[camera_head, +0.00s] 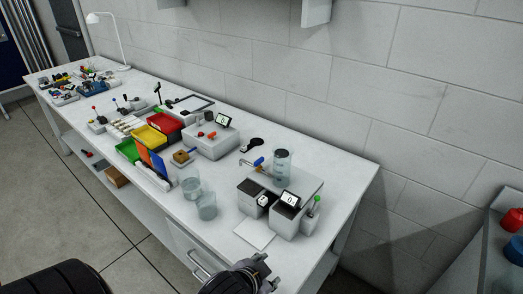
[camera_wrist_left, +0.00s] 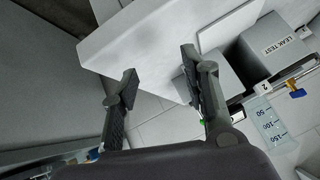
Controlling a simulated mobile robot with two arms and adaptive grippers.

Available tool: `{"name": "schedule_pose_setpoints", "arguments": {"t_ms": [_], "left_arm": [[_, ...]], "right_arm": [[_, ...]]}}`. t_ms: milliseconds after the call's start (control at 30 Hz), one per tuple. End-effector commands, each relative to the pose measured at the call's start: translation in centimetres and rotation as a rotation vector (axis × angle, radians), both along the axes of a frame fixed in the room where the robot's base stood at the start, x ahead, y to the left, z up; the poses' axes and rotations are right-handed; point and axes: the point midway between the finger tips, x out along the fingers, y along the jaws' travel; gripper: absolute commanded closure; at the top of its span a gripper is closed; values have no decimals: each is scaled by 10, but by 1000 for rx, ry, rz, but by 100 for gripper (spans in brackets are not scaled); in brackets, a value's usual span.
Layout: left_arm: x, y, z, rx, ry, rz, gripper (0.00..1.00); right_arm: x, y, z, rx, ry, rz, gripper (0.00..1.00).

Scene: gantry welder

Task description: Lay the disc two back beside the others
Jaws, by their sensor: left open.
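I cannot make out disc two or the other discs in either view. My left gripper (camera_head: 262,271) is at the bottom of the head view, by the front edge of the workbench near its right end. In the left wrist view my left gripper (camera_wrist_left: 160,65) has its two fingers spread apart with nothing between them. A pale flat surface lies beyond the fingertips. My right gripper is not in view.
The white workbench (camera_head: 335,165) carries a leak test station (camera_head: 290,215), which also shows in the wrist view (camera_wrist_left: 275,48). Clear beakers (camera_head: 206,208), coloured bins (camera_head: 165,122) and a tester with a screen (camera_head: 212,140) stand leftward. Small parts (camera_head: 90,77) crowd the far end.

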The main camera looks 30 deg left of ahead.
Motion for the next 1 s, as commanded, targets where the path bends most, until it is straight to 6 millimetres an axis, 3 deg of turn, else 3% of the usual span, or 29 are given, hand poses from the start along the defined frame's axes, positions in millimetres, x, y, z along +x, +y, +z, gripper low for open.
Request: {"name": "schedule_pose_setpoints", "arguments": {"t_ms": [33,167,267,300,400,500,633,733,867,900,1000], "left_arm": [[21,1,15,39,-81,-31,58],[76,-3,64,167,-327,-127,58],[118,-15,122,316,-571,-232,58],[132,-23,150,389,-683,-283,58],[156,-54,224,606,-982,-429,58],[158,-94,284,843,-1264,-590,58],[138,-150,330,1177,-1596,-823,58],[118,-187,336,1447,-1811,-1031,58],[100,-211,310,1799,-2016,-1362,58],[98,-211,297,-1869,2020,1454,58],[102,-193,261,-1690,1655,1444,58]], "right_arm": [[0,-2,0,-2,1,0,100],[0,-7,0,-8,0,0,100],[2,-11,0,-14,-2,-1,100],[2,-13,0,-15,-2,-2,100],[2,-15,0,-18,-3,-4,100],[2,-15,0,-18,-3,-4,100],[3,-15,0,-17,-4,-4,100],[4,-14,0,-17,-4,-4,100],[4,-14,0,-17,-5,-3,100],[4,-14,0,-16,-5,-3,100],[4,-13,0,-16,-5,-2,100]]}}
